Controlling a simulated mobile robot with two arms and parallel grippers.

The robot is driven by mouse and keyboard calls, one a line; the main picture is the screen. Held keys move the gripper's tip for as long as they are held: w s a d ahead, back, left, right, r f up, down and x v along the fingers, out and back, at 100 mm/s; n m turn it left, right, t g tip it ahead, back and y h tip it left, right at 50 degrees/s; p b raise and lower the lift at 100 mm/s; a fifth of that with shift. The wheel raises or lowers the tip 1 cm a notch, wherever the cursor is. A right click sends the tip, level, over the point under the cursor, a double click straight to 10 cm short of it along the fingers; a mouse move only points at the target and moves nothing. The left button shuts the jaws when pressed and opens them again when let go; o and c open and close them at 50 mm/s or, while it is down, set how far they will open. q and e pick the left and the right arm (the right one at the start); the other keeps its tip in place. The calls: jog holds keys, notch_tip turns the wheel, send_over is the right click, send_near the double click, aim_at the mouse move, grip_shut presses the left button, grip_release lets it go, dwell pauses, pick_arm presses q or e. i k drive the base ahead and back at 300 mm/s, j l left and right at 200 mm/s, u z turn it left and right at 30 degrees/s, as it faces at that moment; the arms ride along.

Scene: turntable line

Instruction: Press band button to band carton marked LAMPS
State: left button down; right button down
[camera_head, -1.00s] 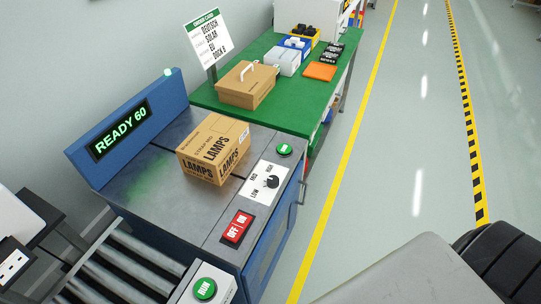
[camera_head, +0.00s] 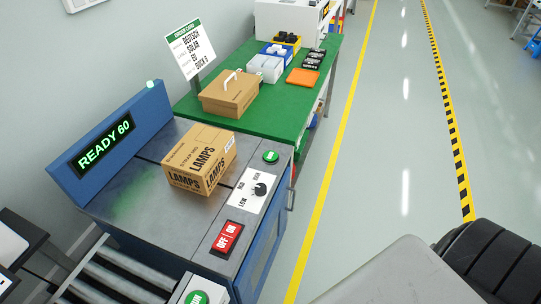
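The carton marked LAMPS (camera_head: 200,160) stands upright on the grey metal top of the banding machine (camera_head: 150,205). The machine's display (camera_head: 101,146) reads READY 60. A round green button (camera_head: 271,157) sits at the machine's far right corner. A dial (camera_head: 260,189) with LOW, MID and HIGH marks is nearer, and a red OFF/ON switch (camera_head: 229,237) is nearer still. A green RUN button (camera_head: 196,298) shows at the bottom edge, partly cut off. Neither of my grippers is visible in the head view.
Behind the machine is a green table (camera_head: 262,115) with a brown handled box (camera_head: 230,93), white containers (camera_head: 266,67), an orange item (camera_head: 303,77) and a sign (camera_head: 190,48). A roller conveyor (camera_head: 105,272) lies at lower left.

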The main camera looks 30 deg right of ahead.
aim_at(269, 157)
jog(key=l, duration=0.2)
jog(key=i+l, duration=0.15)
jog(key=l, duration=0.2)
jog(key=i+l, duration=0.1)
jog(key=l, duration=0.3)
jog(key=i+l+u, duration=0.1)
jog(key=l, duration=0.25)
jog(key=i+l, duration=0.15)
jog(key=l, duration=0.2)
jog(key=i+l, duration=0.15)
jog(key=i, duration=0.15)
